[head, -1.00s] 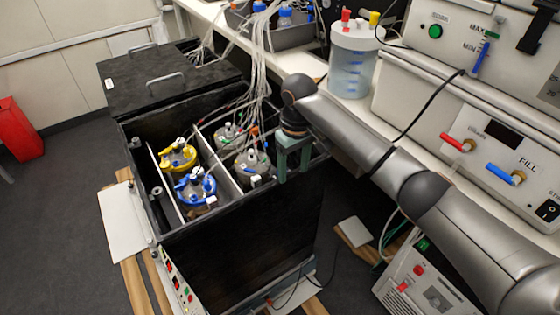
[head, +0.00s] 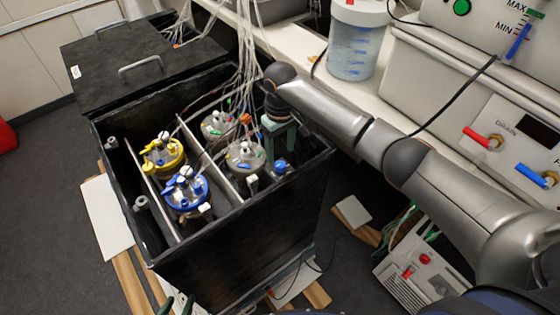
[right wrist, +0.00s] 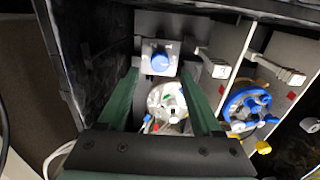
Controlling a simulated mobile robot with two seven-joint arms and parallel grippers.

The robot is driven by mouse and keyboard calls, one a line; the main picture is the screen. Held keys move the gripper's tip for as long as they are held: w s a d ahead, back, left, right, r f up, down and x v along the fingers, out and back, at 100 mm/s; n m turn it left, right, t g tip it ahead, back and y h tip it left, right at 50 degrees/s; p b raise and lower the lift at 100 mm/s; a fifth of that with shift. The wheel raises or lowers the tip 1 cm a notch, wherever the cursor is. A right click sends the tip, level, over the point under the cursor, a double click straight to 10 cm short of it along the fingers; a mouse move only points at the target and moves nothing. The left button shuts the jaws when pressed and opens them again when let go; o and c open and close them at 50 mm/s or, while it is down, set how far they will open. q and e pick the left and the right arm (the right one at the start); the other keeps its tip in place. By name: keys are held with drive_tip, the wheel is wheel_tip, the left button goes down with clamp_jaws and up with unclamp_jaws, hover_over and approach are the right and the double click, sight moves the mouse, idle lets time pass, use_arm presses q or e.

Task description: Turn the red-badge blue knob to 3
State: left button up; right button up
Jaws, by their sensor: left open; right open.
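A blue knob (right wrist: 160,62) on a pale square fitting shows in the right wrist view, ahead of and between my right gripper's fingers (right wrist: 157,76). In the head view the blue knob (head: 280,166) sits inside the black box (head: 250,245) near its right corner, just below my right gripper (head: 280,152). The right gripper's green fingers point down, apart and empty. I cannot make out a red badge or a scale on this knob. Dark green tips of my left gripper (head: 178,304) show at the head view's bottom edge, open.
The box holds several vessels, including a blue-ringed one (head: 187,190) and a yellow-ringed one (head: 163,154), with tubes rising from them. Red badges (right wrist: 222,90) sit beside pale handles (right wrist: 212,64) in the right wrist view. A bench (head: 310,62) with machines stands right.

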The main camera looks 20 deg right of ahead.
sight(280, 164)
wheel_tip(280, 164, down, 6)
drive_tip(key=shift+r+b, duration=0.1)
drive_tip(key=shift+b, duration=0.2)
drive_tip(key=shift+c, duration=0.3)
clamp_jaws()
